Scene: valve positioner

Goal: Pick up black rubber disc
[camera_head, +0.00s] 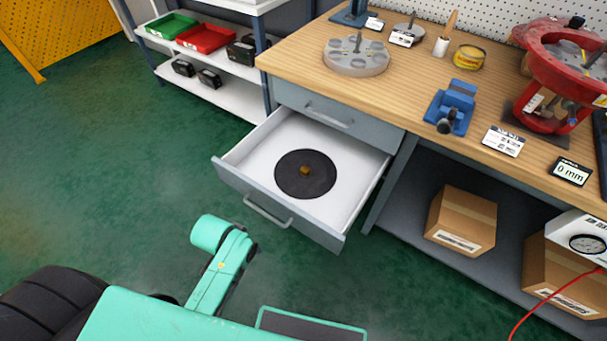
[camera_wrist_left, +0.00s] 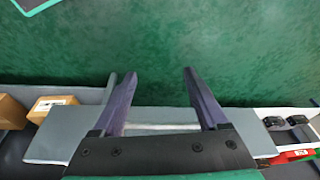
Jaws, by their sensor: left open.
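The black rubber disc (camera_head: 290,181) lies flat on the white floor of the open drawer (camera_head: 259,160). A small brown-gold knob (camera_head: 305,170) stands at its middle. My left gripper (camera_wrist_left: 160,73) shows in the left wrist view with its two dark fingers spread apart and nothing held. Behind the fingers are the grey drawer front and a pale bar, apparently its handle (camera_wrist_left: 165,127). The disc does not show in that view, so I cannot tell how far the gripper is from it. In the head view only a teal arm link of mine shows, with no fingers. My right gripper is not in view.
The wooden workbench (camera_head: 395,75) stands behind the drawer, with a grey round flange (camera_head: 356,57), a blue vise (camera_head: 455,104) and a red valve body (camera_head: 560,65) on it. Cardboard boxes (camera_head: 461,220) sit below at the right. Green floor is clear at the left.

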